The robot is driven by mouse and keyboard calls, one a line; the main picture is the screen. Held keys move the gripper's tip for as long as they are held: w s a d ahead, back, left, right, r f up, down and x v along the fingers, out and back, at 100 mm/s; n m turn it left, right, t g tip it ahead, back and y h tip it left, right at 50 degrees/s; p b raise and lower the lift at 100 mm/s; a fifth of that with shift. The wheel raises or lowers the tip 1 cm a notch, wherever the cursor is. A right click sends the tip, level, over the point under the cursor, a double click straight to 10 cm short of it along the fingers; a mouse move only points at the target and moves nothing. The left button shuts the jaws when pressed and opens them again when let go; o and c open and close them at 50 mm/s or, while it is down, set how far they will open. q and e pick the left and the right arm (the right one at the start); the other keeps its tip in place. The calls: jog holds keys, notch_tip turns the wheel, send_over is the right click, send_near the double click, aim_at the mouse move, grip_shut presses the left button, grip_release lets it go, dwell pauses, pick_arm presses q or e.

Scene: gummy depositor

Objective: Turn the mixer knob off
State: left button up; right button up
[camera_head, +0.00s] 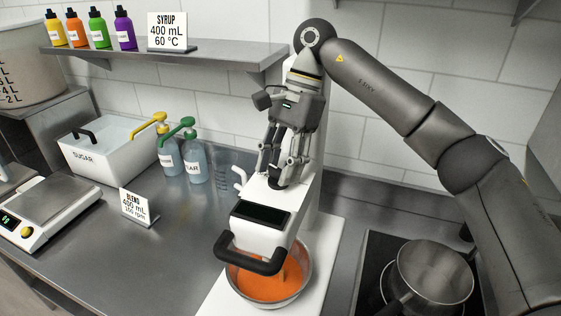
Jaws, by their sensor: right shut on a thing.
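The white stand mixer (252,235) is in the middle foreground, with a dark display (261,214) and a black handle on its head. A bowl of orange liquid (268,283) sits under the head. My right gripper (277,181) comes down from above onto the top of the mixer head, behind the display. Its fingers are shut on the mixer knob, which they mostly hide. I cannot tell which way the knob is turned. My left gripper is not in view.
A pan (432,272) stands on a dark hob at the right. A blend sign (139,206), pump bottles (196,164), a sugar bin (100,150) and a scale (45,210) are on the left counter. A shelf (220,62) with coloured bottles and a syrup sign runs behind.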

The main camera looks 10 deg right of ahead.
dwell(0.4)
jog(key=o, duration=1)
jog(key=v, duration=1.2)
